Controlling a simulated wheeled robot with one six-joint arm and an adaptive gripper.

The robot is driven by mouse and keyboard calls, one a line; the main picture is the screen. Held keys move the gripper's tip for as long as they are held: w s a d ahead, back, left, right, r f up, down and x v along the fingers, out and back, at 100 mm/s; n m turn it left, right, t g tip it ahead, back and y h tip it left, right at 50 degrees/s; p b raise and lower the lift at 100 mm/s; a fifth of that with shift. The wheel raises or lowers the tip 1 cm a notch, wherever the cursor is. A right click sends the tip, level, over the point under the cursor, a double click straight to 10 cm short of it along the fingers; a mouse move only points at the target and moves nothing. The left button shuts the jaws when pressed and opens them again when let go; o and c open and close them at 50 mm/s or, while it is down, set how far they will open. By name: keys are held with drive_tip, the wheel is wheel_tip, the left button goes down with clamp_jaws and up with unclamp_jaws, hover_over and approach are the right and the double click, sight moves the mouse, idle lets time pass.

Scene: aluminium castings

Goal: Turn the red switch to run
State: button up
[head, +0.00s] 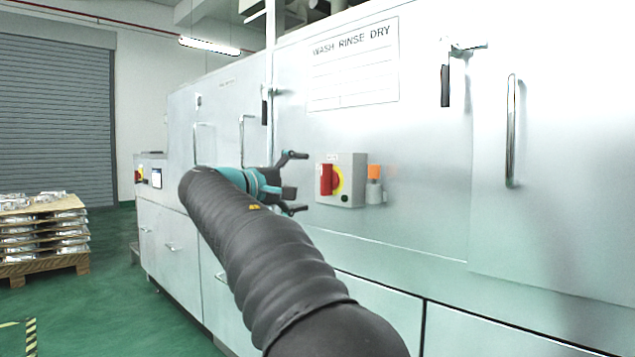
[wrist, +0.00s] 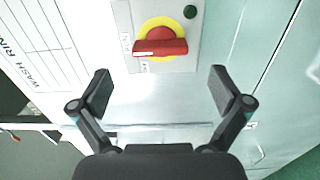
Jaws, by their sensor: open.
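The red switch (head: 326,180) is a red handle on a yellow round plate, on a grey box fixed to the front of a large pale machine. In the head view its handle stands upright. In the wrist view the red switch (wrist: 160,47) lies across the picture, with small white labels beside it too small to read. My gripper (head: 299,183) is open, just left of the box, with its fingers pointing toward the switch. In the wrist view the gripper (wrist: 162,91) has its fingers spread wide, empty and apart from the handle, which shows beyond and between the tips.
An orange-topped fitting (head: 374,172) sits right of the switch box. A long door handle (head: 511,130) stands out farther right. A "WASH RINSE DRY" sign (head: 353,65) is above. A pallet of castings (head: 42,235) stands far left; green floor between is clear.

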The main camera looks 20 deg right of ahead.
drive_tip(key=shift+v, duration=2.15)
